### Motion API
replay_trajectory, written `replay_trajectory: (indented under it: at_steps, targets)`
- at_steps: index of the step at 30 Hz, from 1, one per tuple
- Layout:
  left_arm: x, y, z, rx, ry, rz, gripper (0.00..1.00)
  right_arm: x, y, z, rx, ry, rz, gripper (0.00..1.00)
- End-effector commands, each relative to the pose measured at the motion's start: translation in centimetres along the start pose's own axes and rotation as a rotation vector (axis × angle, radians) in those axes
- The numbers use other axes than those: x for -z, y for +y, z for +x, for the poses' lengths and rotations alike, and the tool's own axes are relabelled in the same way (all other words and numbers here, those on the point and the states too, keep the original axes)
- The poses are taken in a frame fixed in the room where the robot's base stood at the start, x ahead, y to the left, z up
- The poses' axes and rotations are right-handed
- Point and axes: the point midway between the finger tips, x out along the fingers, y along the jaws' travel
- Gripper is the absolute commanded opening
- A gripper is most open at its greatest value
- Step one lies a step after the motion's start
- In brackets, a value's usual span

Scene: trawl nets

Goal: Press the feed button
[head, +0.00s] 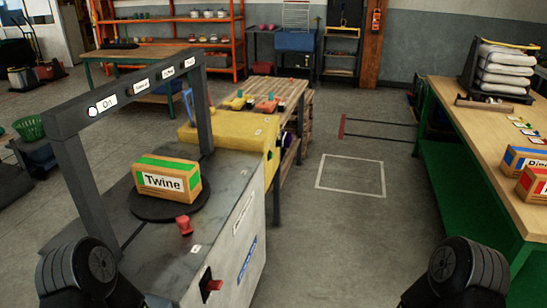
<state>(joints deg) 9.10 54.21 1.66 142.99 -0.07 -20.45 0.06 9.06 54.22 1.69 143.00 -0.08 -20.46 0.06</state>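A grey machine (238,236) stands at the left front, with a dark arch over its top. A red mushroom-shaped button (184,225) stands on its top near the front edge, with a small white label beside it that is too small to read. A second red control (211,286) sits on a dark plate on the front face. I cannot tell which is the feed button. A box marked Twine (167,181) rests on a dark round plate (141,207) under the arch. Only black rounded parts of my arms show at the bottom corners; neither gripper is in view.
The arch (72,122) carries a lit white lamp by the label On and more small labels. A yellow unit (232,134) adjoins the machine behind. A green-framed workbench (496,120) with boxes stands at right. The floor between is clear, with a white outlined square (351,158).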

Motion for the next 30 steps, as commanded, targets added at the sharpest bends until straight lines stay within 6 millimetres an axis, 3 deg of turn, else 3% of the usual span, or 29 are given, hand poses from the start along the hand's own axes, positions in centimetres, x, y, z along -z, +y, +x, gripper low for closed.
replay_trajectory:
  at_steps: [15, 30]
  targets:
    - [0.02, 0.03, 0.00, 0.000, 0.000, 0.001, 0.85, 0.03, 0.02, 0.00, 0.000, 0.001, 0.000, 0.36]
    - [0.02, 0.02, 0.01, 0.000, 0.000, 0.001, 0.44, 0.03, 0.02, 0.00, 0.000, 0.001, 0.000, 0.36]
